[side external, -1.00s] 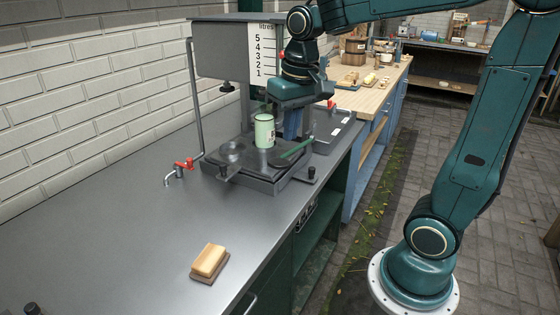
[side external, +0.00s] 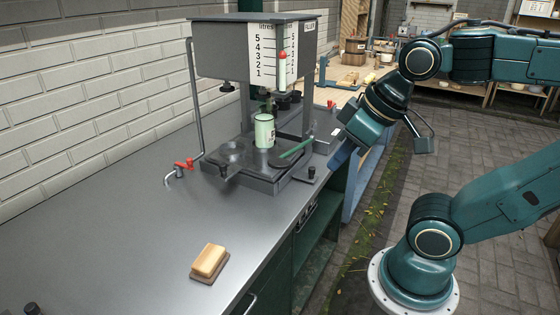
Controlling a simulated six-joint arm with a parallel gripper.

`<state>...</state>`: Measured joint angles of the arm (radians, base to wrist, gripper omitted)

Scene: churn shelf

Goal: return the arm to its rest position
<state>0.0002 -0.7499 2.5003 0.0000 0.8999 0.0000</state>
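My arm is raised clear of the bench, bent over its right edge. My gripper (side external: 341,157) points down and left, to the right of the filling stand (side external: 213,52). I see its blue finger part from the side and cannot tell whether it is open or shut. No object shows in it. A pale green can (side external: 264,131) stands upright on the stand's dark platform (side external: 262,184), apart from my gripper.
A green-handled tool (side external: 297,148) lies on the platform beside the can. A red-handled tap (side external: 182,165) is at the left. The paved floor at right is open.

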